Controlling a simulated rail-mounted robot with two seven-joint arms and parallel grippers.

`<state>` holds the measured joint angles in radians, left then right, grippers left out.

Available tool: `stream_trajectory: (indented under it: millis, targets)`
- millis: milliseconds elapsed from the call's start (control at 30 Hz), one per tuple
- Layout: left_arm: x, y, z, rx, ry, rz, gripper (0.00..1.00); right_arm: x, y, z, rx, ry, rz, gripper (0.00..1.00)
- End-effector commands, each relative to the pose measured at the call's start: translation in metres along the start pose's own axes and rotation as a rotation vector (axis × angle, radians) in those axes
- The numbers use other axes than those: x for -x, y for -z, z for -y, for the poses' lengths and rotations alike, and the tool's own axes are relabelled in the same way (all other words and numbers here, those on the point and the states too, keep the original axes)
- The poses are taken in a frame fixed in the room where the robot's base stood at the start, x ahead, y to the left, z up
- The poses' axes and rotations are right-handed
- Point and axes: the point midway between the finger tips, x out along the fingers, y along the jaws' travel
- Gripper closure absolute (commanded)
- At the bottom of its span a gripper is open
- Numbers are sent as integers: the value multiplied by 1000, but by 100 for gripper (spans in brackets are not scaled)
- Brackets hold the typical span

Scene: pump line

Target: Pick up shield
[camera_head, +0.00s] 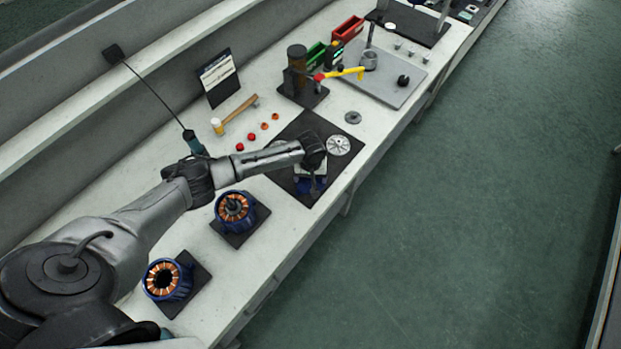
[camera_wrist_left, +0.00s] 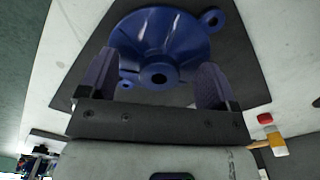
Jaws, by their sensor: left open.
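The shield, a blue round flanged part with ears and a central hub hole, shows in the left wrist view (camera_wrist_left: 165,40). It lies on a dark mat (camera_head: 290,134). In the head view only a blue part of the shield (camera_head: 304,187) shows beneath my left gripper (camera_head: 311,181); the rest is hidden by the gripper and wrist. In the left wrist view my left gripper (camera_wrist_left: 156,78) is open, with one finger at each side of the shield's hub. I cannot tell whether the fingers touch it. My right gripper is not in view.
A pale slotted disc (camera_head: 339,145) lies on the mat beside my wrist. Two blue stators with copper windings (camera_head: 235,206) (camera_head: 166,279) stand on dark pads nearer me. A hammer (camera_head: 236,114), several small red parts (camera_head: 264,126) and a press-like stand (camera_head: 299,75) lie farther off.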

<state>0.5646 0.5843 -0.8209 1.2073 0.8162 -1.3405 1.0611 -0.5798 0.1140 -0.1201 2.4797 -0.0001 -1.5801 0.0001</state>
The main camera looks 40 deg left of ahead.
Motion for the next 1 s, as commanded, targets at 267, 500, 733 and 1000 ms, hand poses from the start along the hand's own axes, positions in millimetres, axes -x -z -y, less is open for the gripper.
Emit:
stream_trajectory:
  millis: [267,500,733,1000]
  targets:
    - [0,0,0,0,0,0,44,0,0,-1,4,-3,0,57]
    - [-1,0,1,0,2,0,67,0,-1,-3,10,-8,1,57]
    - [-3,-1,1,0,3,1,83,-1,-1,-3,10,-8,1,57]
    - [-4,-2,2,1,5,2,82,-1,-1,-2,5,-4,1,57]
